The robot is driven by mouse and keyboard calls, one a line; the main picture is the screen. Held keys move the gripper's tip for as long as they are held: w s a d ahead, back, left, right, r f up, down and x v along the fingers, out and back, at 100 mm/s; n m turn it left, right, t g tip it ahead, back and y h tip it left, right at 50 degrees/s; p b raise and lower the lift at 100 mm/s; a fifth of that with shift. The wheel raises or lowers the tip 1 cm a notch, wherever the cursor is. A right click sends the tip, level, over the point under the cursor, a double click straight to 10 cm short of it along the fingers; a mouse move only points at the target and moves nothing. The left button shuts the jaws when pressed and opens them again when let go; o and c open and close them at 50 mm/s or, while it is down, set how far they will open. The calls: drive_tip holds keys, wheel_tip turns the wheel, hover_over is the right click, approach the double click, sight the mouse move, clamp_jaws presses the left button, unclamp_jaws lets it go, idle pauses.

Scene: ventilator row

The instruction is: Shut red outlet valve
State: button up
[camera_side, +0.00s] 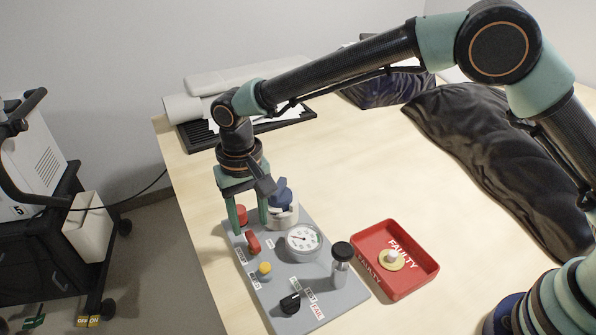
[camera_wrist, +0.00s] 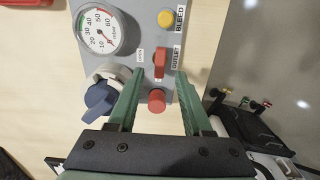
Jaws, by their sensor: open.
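The red outlet valve lever (camera_side: 252,242) is on the grey panel (camera_side: 268,309), near its left edge. In the wrist view the lever (camera_wrist: 160,65) runs along the picture's vertical, beside an OUTLET label. My gripper (camera_side: 248,229) points down over the panel with its jaws apart and nothing between them in its grip. In the wrist view, my gripper (camera_wrist: 158,76) has one finger on each side of the line of the lever and a round red knob (camera_wrist: 157,100). I cannot tell how high the fingertips are above the lever.
A blue-handled valve (camera_side: 281,193) stands close beside my gripper. A pressure gauge (camera_side: 304,240), yellow bleed knob (camera_side: 264,269), black selector knob (camera_side: 290,303) and black-capped cylinder (camera_side: 341,265) share the panel. A red FAULTY tray (camera_side: 424,282) holding a disc lies right of it.

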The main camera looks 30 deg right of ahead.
sight(254, 237)
wheel_tip(254, 237, up, 8)
drive_tip(key=shift+f, duration=0.1)
idle(0.4)
drive_tip(key=s+d+r+t+y, duration=0.1)
drive_tip(key=d+r, duration=0.4)
drive_tip(key=d, duration=0.4)
drive_tip(key=s+d+r+t, duration=0.1)
drive_tip(key=d+r+t, duration=0.1)
drive_tip(key=d+r, duration=0.5)
drive_tip(key=s+d+f+t, duration=0.1)
drive_tip(key=s+d, duration=0.4)
drive_tip(key=d, duration=0.2)
drive_tip(key=s+d+f+t+h, duration=0.1)
drive_tip(key=s+d+f, duration=0.1)
drive_tip(key=s+d, duration=0.4)
drive_tip(key=shift+d+t, duration=0.3)
drive_tip(key=shift+d, duration=0.95)
